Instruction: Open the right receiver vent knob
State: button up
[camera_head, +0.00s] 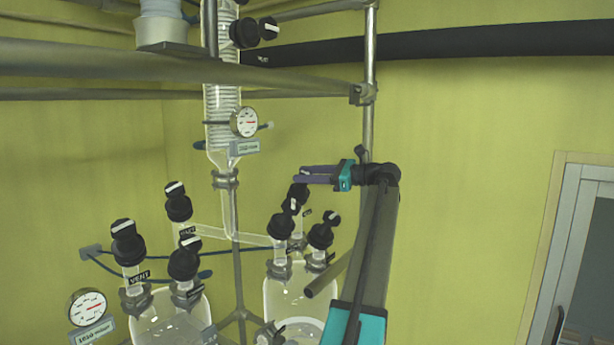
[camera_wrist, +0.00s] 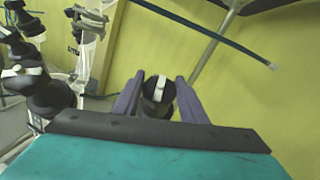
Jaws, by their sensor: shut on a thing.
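My gripper (camera_head: 298,174) reaches left from the arm, with its purple fingers just above the rearmost black knob (camera_head: 298,194) on the right glass receiver (camera_head: 285,292). In the wrist view my gripper (camera_wrist: 159,82) has one finger on each side of a black knob (camera_wrist: 155,103) with a white stripe, and is shut on it. The stripe runs roughly up and down in that view. I cannot read a label on this knob, so I cannot confirm it is the vent.
Other black knobs (camera_head: 281,225) (camera_head: 321,233) stand close by on the right receiver. The left receiver (camera_head: 170,322) carries several more knobs and a gauge (camera_head: 87,306). A metal post (camera_head: 370,90) and rail (camera_head: 180,68) frame the space.

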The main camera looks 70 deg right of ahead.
jog(key=o, duration=1.1)
jog(key=shift+c, duration=0.2)
jog(key=shift+r+b, duration=1)
jog(key=shift+r, duration=0.65)
jog(key=s+a+r+b, duration=0.1)
jog(key=s+a+b, duration=0.1)
jog(key=a, duration=0.5)
jog(key=s+a+b, duration=0.2)
jog(key=s+a, duration=0.1)
jog(key=a, duration=0.5)
jog(key=shift+s+r+b, duration=0.3)
jog(key=shift+r, duration=0.05)
